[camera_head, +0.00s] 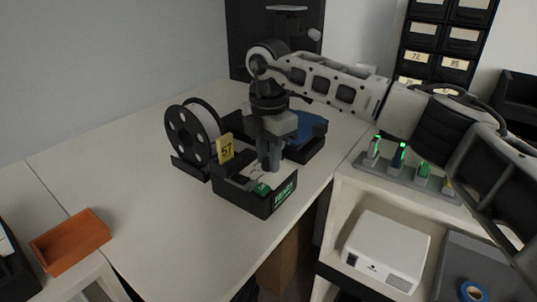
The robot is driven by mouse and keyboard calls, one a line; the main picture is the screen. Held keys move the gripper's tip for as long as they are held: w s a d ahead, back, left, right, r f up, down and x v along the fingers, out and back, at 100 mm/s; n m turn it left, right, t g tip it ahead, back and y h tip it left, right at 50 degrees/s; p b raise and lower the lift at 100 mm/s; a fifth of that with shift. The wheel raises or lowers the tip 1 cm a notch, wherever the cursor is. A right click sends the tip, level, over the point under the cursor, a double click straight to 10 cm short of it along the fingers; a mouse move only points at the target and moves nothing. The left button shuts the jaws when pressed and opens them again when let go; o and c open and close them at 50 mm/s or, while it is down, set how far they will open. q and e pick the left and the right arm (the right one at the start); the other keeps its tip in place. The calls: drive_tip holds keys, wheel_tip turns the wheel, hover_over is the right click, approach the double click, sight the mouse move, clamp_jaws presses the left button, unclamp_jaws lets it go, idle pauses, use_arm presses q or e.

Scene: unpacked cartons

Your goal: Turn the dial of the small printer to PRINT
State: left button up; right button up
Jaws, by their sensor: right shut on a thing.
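The small printer (256,199) is a black box on the white table, with green lettering on its front that is too small to read surely. A white spool in a black holder (191,132) and a yellow tag reading 57 (225,149) are at its left. My right gripper (269,168) points down at the printer's top and is shut on what appears to be the dial, which the fingers hide. I cannot read the dial's setting. A small green part (262,188) shows in front of the fingers. My left gripper is out of view.
An orange tray (70,241) lies at the lower left. A grey rack of green-lit devices (406,172) stands on the right shelf unit, above a white box (386,250) and a roll of blue tape (472,291).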

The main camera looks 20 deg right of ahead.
drive_tip(key=shift+r, duration=0.1)
drive_tip(key=o, duration=1)
wheel_tip(320, 180, up, 16)
drive_tip(key=shift+f, duration=0.1)
